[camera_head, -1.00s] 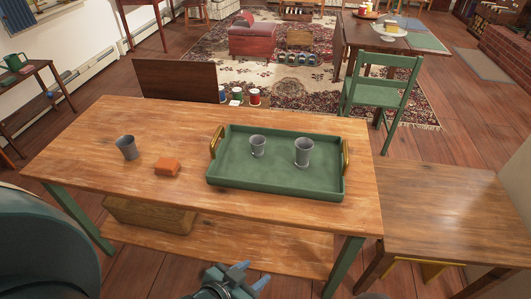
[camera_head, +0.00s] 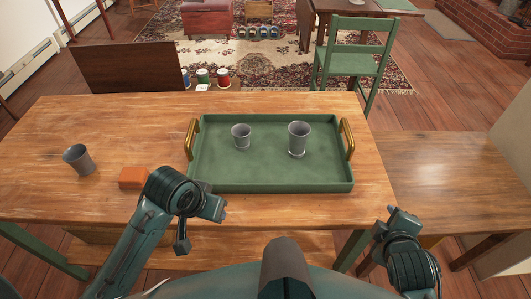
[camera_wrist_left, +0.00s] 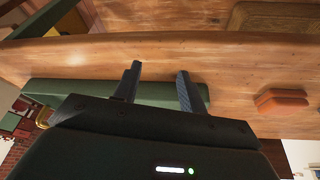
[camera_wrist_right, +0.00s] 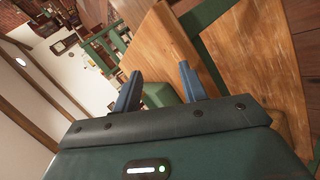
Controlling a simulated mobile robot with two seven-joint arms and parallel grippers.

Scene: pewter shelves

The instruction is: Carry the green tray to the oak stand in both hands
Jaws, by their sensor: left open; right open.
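The green tray (camera_head: 270,180) lies flat on the long wooden table, with a brass handle at each short end: a left handle (camera_head: 192,139) and a right handle (camera_head: 347,139). Two grey cups stand upright on it, a smaller cup (camera_head: 241,136) and a taller cup (camera_head: 299,138). My left gripper (camera_head: 205,215) is open and empty, in front of the tray's near left corner. Its open fingers (camera_wrist_left: 158,80) show in the left wrist view. My right gripper (camera_head: 391,222) is open and empty, in front and right of the tray. A lower wooden stand (camera_head: 450,180), likely the oak stand, adjoins on the right.
On the table (camera_head: 100,120), a grey cup (camera_head: 78,159) and an orange block (camera_head: 132,178) stand left of the tray, the block close to my left arm. A green chair (camera_head: 362,62) and a dark panel (camera_head: 135,66) stand behind. The stand's top is clear.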

